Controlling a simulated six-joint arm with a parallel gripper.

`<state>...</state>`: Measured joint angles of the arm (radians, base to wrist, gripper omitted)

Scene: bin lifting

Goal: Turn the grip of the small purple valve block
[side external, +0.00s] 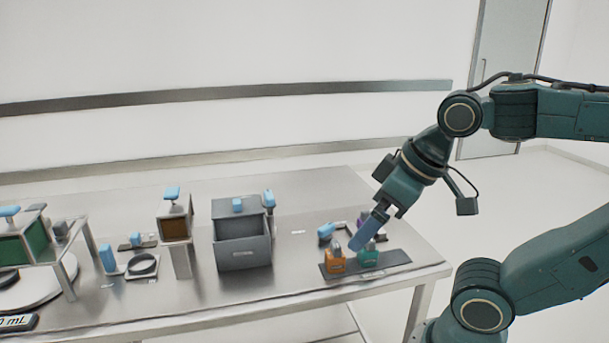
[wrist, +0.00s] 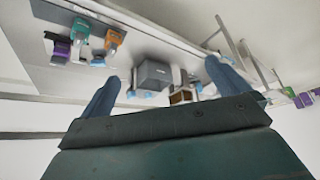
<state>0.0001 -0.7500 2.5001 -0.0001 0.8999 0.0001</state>
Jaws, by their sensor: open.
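The small purple valve block (wrist: 62,48) is at the upper left of the wrist view, beside the teal and orange blocks. In the side view the purple block (side external: 363,217) is partly hidden behind my gripper (side external: 356,244). I cannot make out its grip clearly. My gripper hangs tilted over the right end of the table, its blue fingers in front of the blocks in the side view. In the wrist view my gripper (wrist: 162,72) has its two fingers wide apart, with nothing held between them. The purple block is outside the fingers, to their left.
An orange block (side external: 336,262) and a teal block (side external: 369,257) stand on a dark plate (side external: 397,258) near the table's right edge. A grey bin (side external: 243,250) stands left of them. A brown box (side external: 176,228) and a green box (side external: 20,248) are further left.

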